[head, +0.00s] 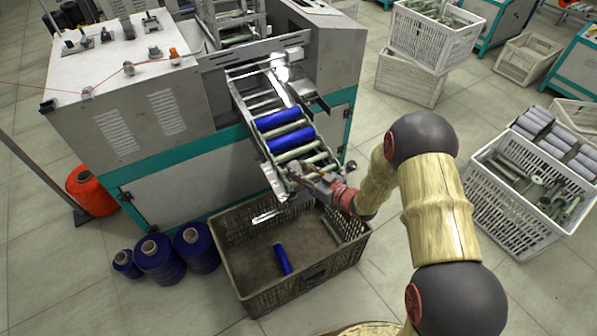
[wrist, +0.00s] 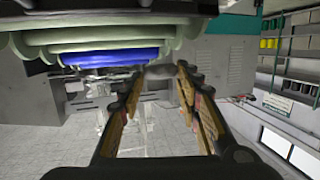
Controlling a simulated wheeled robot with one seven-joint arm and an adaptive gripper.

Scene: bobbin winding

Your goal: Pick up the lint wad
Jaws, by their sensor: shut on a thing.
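My gripper (head: 303,176) is at the lower end of the machine's sloping chute (head: 268,184), close to the bobbins lying there. In the wrist view the two fingers of the gripper (wrist: 163,70) are closed in on a small grey lump, which looks like the lint wad (wrist: 160,71), between their tips. Its outline is hard to make out against the grey background. In the head view the lint wad cannot be made out at the fingers.
Blue-wound bobbins (head: 279,118) and bare pale green ones (head: 292,142) lie on the chute. A brown crate (head: 300,293) stands below, holding a blue bobbin (head: 282,258) and a green one. Blue thread cones (head: 160,260) stand left. A white crate (head: 487,190) stands right.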

